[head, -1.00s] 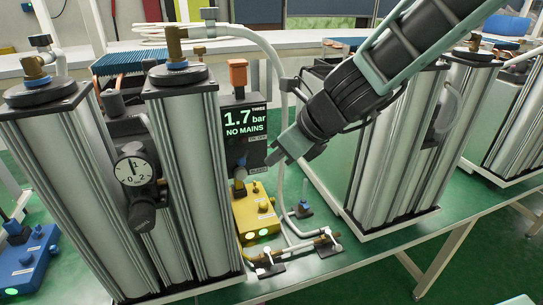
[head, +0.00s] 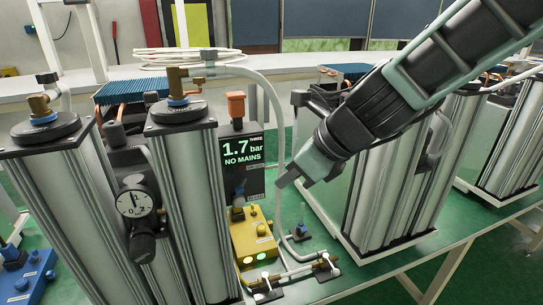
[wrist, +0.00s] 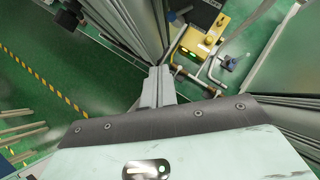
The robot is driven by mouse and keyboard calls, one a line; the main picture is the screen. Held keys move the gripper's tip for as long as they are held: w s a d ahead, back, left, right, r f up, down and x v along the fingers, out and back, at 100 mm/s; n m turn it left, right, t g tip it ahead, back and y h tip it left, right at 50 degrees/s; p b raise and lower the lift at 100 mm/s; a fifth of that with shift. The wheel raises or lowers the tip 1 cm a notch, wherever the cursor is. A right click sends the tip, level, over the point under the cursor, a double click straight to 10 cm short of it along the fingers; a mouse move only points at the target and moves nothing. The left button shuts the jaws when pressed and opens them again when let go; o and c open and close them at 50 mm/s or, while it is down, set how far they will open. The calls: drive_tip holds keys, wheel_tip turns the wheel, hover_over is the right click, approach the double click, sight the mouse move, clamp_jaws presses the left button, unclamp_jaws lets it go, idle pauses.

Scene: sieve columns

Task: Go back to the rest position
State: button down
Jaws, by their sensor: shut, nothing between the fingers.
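My gripper (head: 287,178) is in the middle of the head view, at the end of my arm, which comes down from the upper right. Its fingers are shut with nothing in them. It hangs in the air to the right of the black display unit (head: 242,155), apart from it, above the green bench. In the wrist view the closed fingers (wrist: 158,87) point up the picture toward a metal column and the yellow box (wrist: 203,38). The yellow box also shows below the display in the head view (head: 253,238).
Tall silver columns (head: 187,200) with a pressure gauge (head: 134,203) stand at left. More columns (head: 385,190) stand at right, behind my arm. The display reads 1.7 bar, NO MAINS. A hose (head: 262,75) arches beside it. A blue box (head: 25,275) sits at lower left.

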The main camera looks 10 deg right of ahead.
drive_tip(key=s+f+n+g+h+b, duration=0.1)
drive_tip(key=s+f+n, duration=0.2)
drive_tip(key=s+n, duration=0.3)
drive_tip(key=s+d+f+n+g+h+b, duration=0.1)
drive_tip(key=s+f+n, duration=0.3)
drive_tip(key=n, duration=1.2)
drive_tip(key=s+d+f+n+g+h+b, duration=0.1)
drive_tip(key=s+f+n+g+h+b, duration=0.1)
drive_tip(key=s+n, duration=0.7)
drive_tip(key=shift+s+f+n+g+h+b, duration=0.2)
drive_tip(key=shift+f+n+g+h+b, duration=0.35)
drive_tip(key=shift+n, duration=0.65)
drive_tip(key=shift+d+f, duration=0.1)
drive_tip(key=shift+f, duration=0.05)
